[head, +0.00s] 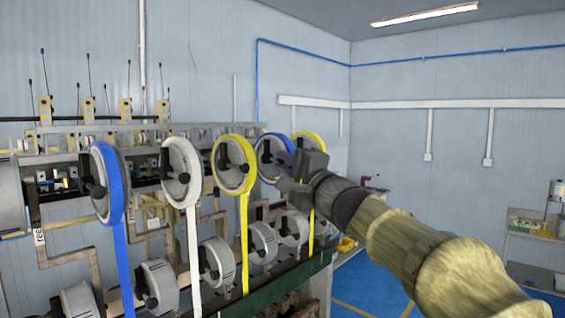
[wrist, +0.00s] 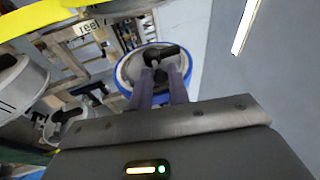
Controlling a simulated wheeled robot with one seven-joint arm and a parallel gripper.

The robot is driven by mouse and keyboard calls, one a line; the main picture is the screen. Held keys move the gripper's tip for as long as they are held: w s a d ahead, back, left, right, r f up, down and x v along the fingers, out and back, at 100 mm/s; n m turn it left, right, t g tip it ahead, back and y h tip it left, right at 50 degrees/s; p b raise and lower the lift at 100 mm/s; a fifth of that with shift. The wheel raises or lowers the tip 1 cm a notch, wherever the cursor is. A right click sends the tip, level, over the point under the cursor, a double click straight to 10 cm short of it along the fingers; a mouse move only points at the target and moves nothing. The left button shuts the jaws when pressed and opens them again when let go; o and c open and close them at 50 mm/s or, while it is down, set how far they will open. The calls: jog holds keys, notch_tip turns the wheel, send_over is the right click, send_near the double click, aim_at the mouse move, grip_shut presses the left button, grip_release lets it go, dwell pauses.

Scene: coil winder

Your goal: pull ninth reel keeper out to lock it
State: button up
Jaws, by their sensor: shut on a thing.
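A blue-rimmed reel (head: 262,158) with a pale hub stands in the upper row, second from the right, partly hidden by my gripper (head: 285,172). In the wrist view the same reel (wrist: 123,83) is straight ahead, and a black keeper (wrist: 160,50) crosses its hub. My gripper (wrist: 160,80) has both fingers close together at this keeper and is shut on it. The fingertips and part of the hub hide each other, so the exact grip is hard to see. I cannot read which number this reel bears.
A yellow reel (head: 234,165) stands left of it, and another yellow reel (head: 313,143) is close behind on the right. White (head: 182,172) and blue (head: 106,183) reels stand farther left. Lower grey spools (head: 264,242) line the frame below. Blue floor (head: 375,285) is open at right.

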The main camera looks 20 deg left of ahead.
jog(key=shift+s+d+b, duration=0.2)
jog(key=shift+d+b, duration=0.05)
jog(key=shift+d, duration=0.25)
jog(key=shift+s+d+b, duration=0.2)
jog(key=shift+d+b, duration=0.05)
jog(key=shift+d, duration=0.25)
jog(key=o, duration=0.5)
jog(key=shift+d, duration=0.1)
jog(key=shift+o, duration=0.2)
jog(key=s+d+b, duration=0.4)
jog(key=d, duration=0.1)
jog(key=shift+s+d, duration=0.3)
dwell(0.4)
jog(key=shift+f, duration=0.1)
